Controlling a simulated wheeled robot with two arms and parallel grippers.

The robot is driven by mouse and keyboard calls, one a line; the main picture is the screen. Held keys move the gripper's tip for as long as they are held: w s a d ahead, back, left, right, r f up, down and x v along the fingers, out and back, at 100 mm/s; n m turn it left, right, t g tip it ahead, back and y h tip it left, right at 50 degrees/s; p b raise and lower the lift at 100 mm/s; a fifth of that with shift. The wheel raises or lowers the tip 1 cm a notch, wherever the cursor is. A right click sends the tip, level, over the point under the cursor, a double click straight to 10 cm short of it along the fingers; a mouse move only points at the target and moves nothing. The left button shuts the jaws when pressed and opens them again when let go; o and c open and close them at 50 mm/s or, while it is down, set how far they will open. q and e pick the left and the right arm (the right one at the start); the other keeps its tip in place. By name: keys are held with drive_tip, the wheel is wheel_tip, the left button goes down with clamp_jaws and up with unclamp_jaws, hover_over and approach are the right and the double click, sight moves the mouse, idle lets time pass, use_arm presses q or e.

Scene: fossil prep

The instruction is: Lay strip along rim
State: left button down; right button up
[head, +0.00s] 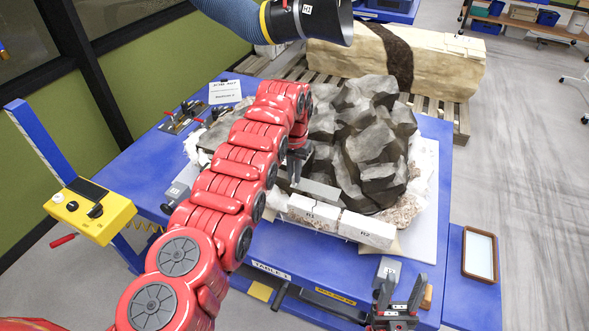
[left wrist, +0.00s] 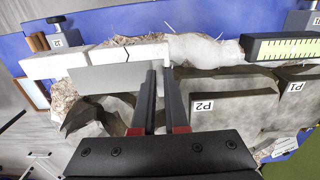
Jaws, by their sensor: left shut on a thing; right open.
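A thin grey strip (head: 318,188) stands on edge beside the rock, just behind the white blocks; it also shows in the left wrist view (left wrist: 100,78). My left gripper (head: 296,172) is shut on the strip near one end; its fingers also show in the left wrist view (left wrist: 160,100). The strip runs close along the white block R1 (head: 312,211) and towards the white block R2 (head: 367,229), which line the near rim. I cannot tell whether it touches them. My right gripper (head: 396,309) is open and empty at the table's front edge.
The dark fossil rock (head: 372,140) fills the middle of the blue table (head: 240,295). A black scale bar (left wrist: 283,47) lies beyond white plaster (left wrist: 205,48). A hose nozzle (head: 310,22) hangs above.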

use_arm(q)
drive_tip(key=f, duration=0.1)
drive_tip(key=f+b, duration=0.1)
drive_tip(key=f, duration=0.1)
drive_tip(key=f+b, duration=0.1)
drive_tip(key=shift+w+f, duration=0.25)
drive_tip(key=shift+f, duration=0.05)
drive_tip(key=shift+s+f+b, duration=0.1)
drive_tip(key=shift+f+b, duration=0.75)
drive_tip(key=shift+b, duration=0.1)
drive_tip(key=shift+f+b, duration=0.6)
drive_tip(key=shift+f, duration=0.05)
drive_tip(key=shift+r, duration=0.1)
drive_tip(key=shift+s+p, duration=0.15)
drive_tip(key=shift+p, duration=1.9)
drive_tip(key=c, duration=0.9)
unclamp_jaws()
drive_tip(key=shift+o, duration=0.2)
